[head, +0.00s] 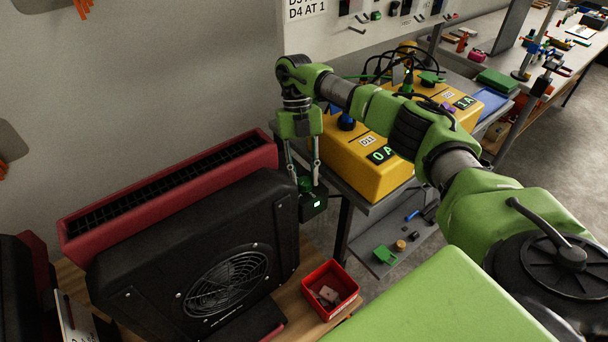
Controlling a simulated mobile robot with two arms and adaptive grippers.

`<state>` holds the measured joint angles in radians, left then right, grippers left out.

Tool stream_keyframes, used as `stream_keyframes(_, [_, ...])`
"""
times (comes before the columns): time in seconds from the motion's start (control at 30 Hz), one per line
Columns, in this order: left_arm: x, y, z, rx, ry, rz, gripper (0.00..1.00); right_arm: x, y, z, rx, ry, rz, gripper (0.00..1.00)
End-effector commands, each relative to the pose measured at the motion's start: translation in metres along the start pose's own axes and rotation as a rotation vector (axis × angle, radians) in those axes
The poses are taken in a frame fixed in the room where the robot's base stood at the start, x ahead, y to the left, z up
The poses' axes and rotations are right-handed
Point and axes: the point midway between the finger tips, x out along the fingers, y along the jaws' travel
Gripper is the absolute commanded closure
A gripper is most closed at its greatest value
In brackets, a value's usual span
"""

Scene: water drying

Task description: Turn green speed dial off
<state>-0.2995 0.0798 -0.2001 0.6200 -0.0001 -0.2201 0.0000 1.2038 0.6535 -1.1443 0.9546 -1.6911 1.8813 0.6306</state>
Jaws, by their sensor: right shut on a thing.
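A large black fan unit (190,240) with a round grille stands at the lower left. A small black box (314,207) with a lit green spot sits at its right upper corner. My right gripper (304,181) points down with its fingers at the top of this box. It is shut on a small green dial (305,183), mostly hidden between the fingertips. Which way the dial is turned cannot be told. My left gripper is not in view.
Yellow boxes (358,160) with green displays, the nearest reading "0 A", stand on a grey table. My right arm crosses above them.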

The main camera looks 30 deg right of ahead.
Motion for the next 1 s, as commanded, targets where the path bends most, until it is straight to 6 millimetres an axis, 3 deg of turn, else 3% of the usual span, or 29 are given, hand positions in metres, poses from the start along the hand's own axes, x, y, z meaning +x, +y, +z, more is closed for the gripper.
stream_keyframes(0.1, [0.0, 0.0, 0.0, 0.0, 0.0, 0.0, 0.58, 0.0, 0.0, 0.0, 0.0, -0.001, 0.001, 0.96])
stream_keyframes(0.13, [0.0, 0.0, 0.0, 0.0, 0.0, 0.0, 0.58, 0.0, 0.0, 0.0, 0.0, -0.001, 0.001, 0.72])
stream_keyframes(0.2, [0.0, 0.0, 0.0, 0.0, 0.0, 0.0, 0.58, 0.0, 0.0, 0.0, 0.0, -0.001, 0.001, 0.57])
stream_keyframes(0.63, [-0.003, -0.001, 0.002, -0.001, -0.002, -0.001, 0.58, -0.001, -0.001, -0.001, 0.039, 0.001, 0.017, 0.57])
stream_keyframes(1.0, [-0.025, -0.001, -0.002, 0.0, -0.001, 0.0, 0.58, -0.002, -0.004, -0.003, 0.416, 0.002, 0.172, 0.57])
